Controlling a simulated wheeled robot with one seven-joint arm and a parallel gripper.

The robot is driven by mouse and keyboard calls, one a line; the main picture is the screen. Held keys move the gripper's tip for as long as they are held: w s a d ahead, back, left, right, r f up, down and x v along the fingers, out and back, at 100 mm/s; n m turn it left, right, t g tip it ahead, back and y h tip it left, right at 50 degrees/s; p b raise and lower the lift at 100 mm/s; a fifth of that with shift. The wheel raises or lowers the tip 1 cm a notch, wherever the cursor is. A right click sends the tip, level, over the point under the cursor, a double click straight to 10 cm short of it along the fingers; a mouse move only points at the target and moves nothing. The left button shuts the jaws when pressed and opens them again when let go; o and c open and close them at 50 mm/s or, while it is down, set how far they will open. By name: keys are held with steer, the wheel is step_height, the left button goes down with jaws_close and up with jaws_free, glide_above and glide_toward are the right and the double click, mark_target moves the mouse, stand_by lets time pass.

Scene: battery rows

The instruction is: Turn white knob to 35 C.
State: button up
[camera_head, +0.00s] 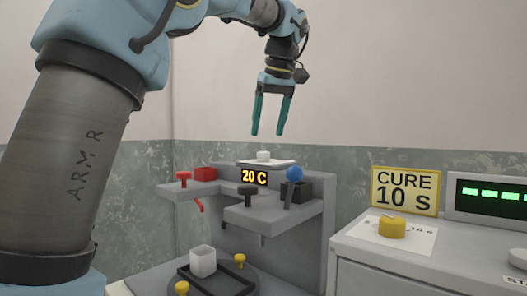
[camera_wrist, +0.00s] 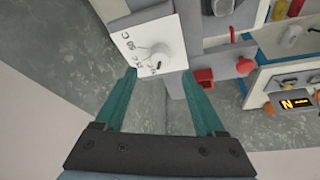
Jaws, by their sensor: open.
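The white knob (camera_head: 264,155) sits on a white dial plate (camera_head: 280,163) at the top of the grey fixture. In the wrist view the white knob (camera_wrist: 159,55) shows on its plate (camera_wrist: 135,33), with dark temperature marks too small to read surely. A display (camera_head: 254,177) below the plate reads 20 C. My gripper (camera_head: 269,133) is open and empty, pointing down above the knob and apart from it. In the wrist view its teal fingers (camera_wrist: 166,76) are spread, with the knob near the gap between their tips.
A red knob (camera_head: 183,177), a red block (camera_head: 205,174), a black knob (camera_head: 248,192) and a blue-balled lever (camera_head: 294,174) stand near the dial. A yellow knob (camera_head: 392,227) sits on the right cabinet by a CURE 10 S sign (camera_head: 405,191). A white cup (camera_head: 203,262) stands below.

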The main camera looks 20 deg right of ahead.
mark_target(263, 157)
steer(key=x, duration=0.6)
steer(key=shift+f+b, duration=0.15)
steer(key=shift+b, duration=0.15)
jaws_close()
